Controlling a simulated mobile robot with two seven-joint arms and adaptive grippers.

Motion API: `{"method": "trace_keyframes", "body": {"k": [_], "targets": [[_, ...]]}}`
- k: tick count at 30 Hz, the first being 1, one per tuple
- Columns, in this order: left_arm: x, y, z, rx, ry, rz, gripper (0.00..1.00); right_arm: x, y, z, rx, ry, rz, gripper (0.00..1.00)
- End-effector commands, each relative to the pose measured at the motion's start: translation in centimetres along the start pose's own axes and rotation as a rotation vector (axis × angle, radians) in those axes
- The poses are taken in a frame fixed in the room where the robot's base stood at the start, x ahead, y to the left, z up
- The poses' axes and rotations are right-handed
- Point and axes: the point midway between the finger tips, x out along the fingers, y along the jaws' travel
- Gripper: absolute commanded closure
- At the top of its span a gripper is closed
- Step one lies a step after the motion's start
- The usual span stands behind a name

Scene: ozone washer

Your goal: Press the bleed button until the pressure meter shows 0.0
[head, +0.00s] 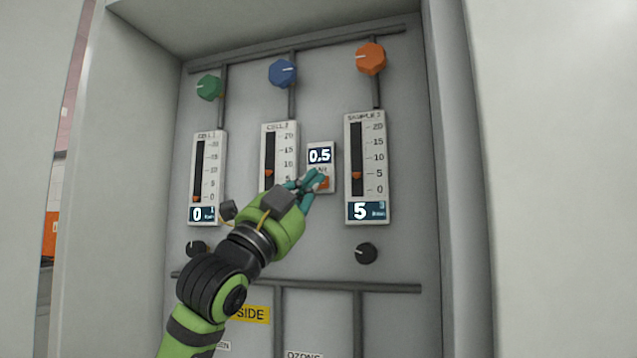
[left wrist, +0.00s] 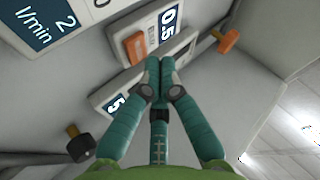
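The pressure meter (head: 320,155) is a small white panel with a dark display reading 0.5. An orange button (head: 324,184), which looks like the bleed button, sits just below the display, partly hidden by my fingers. In the left wrist view the display (left wrist: 169,24) and the orange button (left wrist: 135,47) show too. My left gripper (head: 317,178) has its teal fingers in front of the meter's lower part. In the left wrist view its fingertips (left wrist: 160,65) are together, close beside the button and empty. I cannot tell whether they touch the panel. My right gripper is out of view.
Flow meters stand on both sides: one reading 0 (head: 207,178), a middle one (head: 278,150) partly behind my gripper, and one reading 5 (head: 367,168). Green (head: 209,87), blue (head: 283,73) and orange (head: 370,58) knobs stick out above. A black knob (head: 366,253) is below right.

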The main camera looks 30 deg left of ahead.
Motion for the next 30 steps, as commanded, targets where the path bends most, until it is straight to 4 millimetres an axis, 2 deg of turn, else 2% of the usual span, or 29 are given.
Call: {"method": "trace_keyframes", "body": {"k": [30], "targets": [[0.6, 0.45, 0.47, 0.001, -0.001, 0.0, 1.0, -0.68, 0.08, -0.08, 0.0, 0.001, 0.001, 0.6]]}}
